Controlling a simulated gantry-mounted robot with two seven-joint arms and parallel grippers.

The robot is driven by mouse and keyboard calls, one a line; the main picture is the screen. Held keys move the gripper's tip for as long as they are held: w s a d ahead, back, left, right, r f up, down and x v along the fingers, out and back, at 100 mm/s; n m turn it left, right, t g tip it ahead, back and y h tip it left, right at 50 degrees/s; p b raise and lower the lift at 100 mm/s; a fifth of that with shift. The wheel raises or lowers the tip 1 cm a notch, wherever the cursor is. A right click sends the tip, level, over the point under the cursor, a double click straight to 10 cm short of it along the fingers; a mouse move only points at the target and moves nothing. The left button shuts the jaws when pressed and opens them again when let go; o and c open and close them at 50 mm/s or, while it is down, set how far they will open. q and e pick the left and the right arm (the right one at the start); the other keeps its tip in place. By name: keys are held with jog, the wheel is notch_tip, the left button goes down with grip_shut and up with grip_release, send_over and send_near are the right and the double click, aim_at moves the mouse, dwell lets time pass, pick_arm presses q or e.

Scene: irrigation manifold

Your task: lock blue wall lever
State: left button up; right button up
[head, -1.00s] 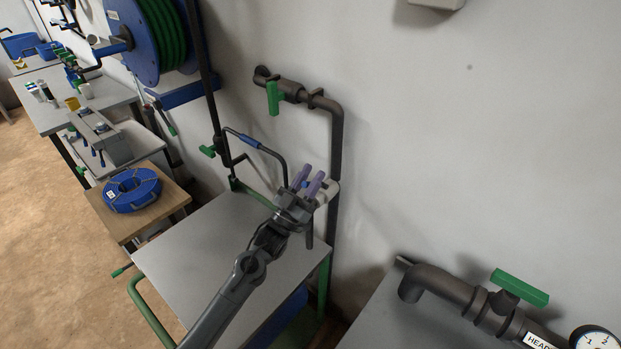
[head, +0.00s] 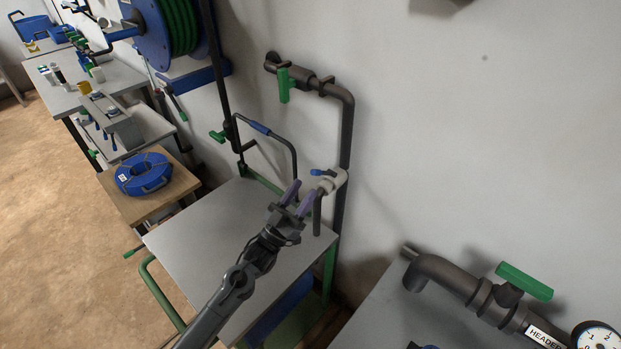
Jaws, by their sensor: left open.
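A small blue lever (head: 322,172) points left from a pale fitting (head: 333,183) on the dark pipe at the wall. My left gripper (head: 298,198) has purple fingers, spread apart and empty. It is over the grey cart top, just below and left of the blue lever. It appears clear of the lever in this view, though the depth between them is hard to judge. My right gripper does not show.
A dark bent bar with a blue sleeve (head: 260,128) stands behind the cart top (head: 215,225). Green valve handles sit on the wall pipe (head: 284,85) and the header pipe (head: 524,281). A blue coil (head: 143,174) lies on a wooden stand.

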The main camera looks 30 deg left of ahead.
pick_arm(q)
jog(key=shift+v, duration=1.15)
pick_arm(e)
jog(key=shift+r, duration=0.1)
pick_arm(q)
jog(key=shift+c, duration=0.4)
